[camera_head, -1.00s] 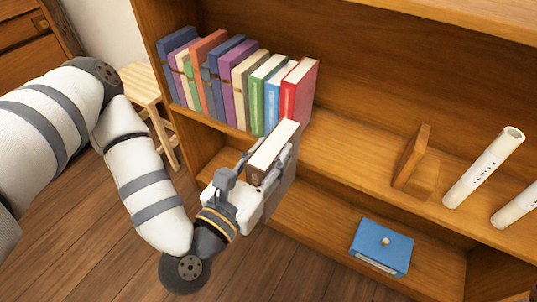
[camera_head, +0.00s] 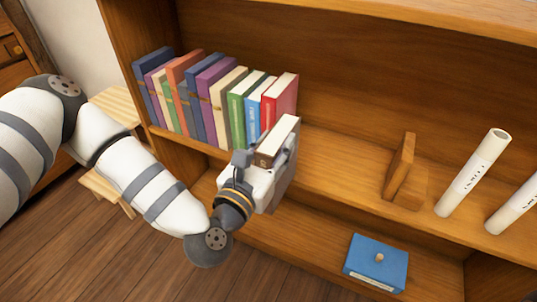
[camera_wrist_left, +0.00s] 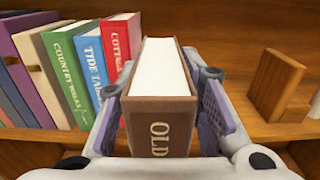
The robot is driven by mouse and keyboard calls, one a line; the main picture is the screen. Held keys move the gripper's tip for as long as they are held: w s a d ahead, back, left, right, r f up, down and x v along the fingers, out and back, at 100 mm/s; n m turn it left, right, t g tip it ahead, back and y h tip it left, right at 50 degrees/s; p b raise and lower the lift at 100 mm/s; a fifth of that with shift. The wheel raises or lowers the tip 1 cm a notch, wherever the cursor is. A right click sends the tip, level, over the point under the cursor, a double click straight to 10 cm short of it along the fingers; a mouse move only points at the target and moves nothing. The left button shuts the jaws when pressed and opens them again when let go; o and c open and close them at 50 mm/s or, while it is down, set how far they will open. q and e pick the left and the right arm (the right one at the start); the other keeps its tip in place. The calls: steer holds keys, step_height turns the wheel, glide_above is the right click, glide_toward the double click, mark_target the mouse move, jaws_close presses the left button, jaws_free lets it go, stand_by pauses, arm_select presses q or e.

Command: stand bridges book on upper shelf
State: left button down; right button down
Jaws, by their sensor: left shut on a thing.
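My left gripper (camera_head: 277,154) is shut on a brown book with white pages (camera_head: 283,131). It holds the book upright just in front of the upper shelf (camera_head: 335,160), near the right end of the book row. In the left wrist view the held book (camera_wrist_left: 160,110) sits between both finger pads, its spine toward me with "OLD" readable; the rest of the title is hidden. The red book (camera_head: 282,98) ends the row on the right and stands behind the held book, apart from it in the wrist view. My right gripper is not in view.
A wooden bookend (camera_head: 402,172) stands on the upper shelf, with bare shelf between it and the row. White rolled papers (camera_head: 474,172) stand further right. A wooden stool (camera_head: 108,190) is at left.

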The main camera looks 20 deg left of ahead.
mark_target(279, 125)
arm_select(q)
steer(key=w+b, duration=0.2)
steer(key=w, duration=0.4)
steer(key=shift+w+d+f, duration=0.1)
steer(key=shift+w+f, duration=0.05)
steer(key=shift+w, duration=0.2)
steer(key=shift+w+a+b, duration=0.2)
steer(key=shift+b, duration=0.15)
steer(key=shift+a, duration=0.8)
steer(key=shift+f, duration=0.3)
steer(key=c, duration=1.1)
jaws_free()
steer(key=shift+o, duration=0.2)
